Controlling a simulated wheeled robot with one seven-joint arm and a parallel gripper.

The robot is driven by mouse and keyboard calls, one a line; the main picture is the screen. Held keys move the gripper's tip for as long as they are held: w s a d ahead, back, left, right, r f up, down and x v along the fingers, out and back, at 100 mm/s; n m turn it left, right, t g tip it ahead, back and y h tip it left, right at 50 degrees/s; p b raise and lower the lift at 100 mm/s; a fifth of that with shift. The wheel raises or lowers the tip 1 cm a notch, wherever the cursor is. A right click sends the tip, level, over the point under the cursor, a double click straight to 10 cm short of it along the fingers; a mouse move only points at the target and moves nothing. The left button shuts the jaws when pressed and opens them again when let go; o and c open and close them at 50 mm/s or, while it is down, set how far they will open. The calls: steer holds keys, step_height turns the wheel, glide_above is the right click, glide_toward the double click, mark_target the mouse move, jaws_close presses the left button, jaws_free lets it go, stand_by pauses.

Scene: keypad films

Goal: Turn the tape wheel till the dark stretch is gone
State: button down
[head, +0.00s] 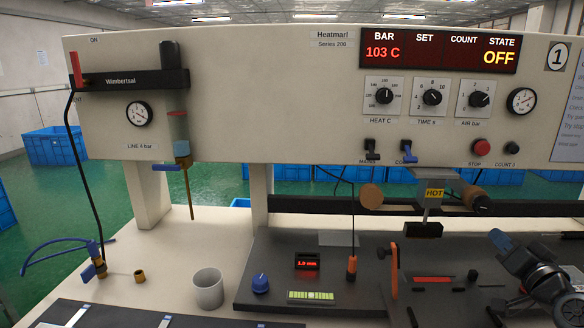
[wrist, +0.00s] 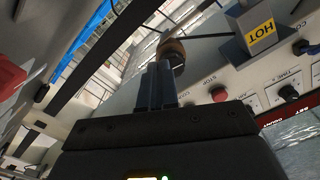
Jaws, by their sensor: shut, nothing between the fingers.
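The head view shows a tan round wheel (head: 371,197) left of the yellow HOT head (head: 434,193). A brown wheel with a dark knob (head: 476,200) is to the head's right. In the wrist view the brown wheel (wrist: 173,48) is just beyond the fingertips. My gripper (wrist: 158,68) is shut and empty, its fingers pointing at that wheel; I cannot tell whether they touch it. In the head view my gripper (head: 497,237) is below and right of the wheel. The tape between the wheels is too small to tell a dark stretch.
The red STOP button (head: 481,147) and a blue lever (head: 409,156) are on the panel above. The display (head: 437,50) reads 103 C and OFF. A grey cup (head: 208,288) stands left of the dark bed (head: 275,262). An orange-topped post (head: 394,270) rises from the bed.

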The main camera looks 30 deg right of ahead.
mark_target(484, 206)
steer(key=shift+x, duration=2.85)
steer(key=shift+r, duration=0.15)
steer(key=shift+w+a+r, duration=0.35)
steer(key=shift+a+r, duration=0.05)
steer(key=shift+a, duration=0.15)
steer(key=shift+w+a+r, duration=0.15)
steer(key=shift+a+r, duration=0.15)
steer(key=shift+r+p, duration=0.15)
steer(key=shift+p, duration=0.15)
steer(key=shift+a, duration=0.1)
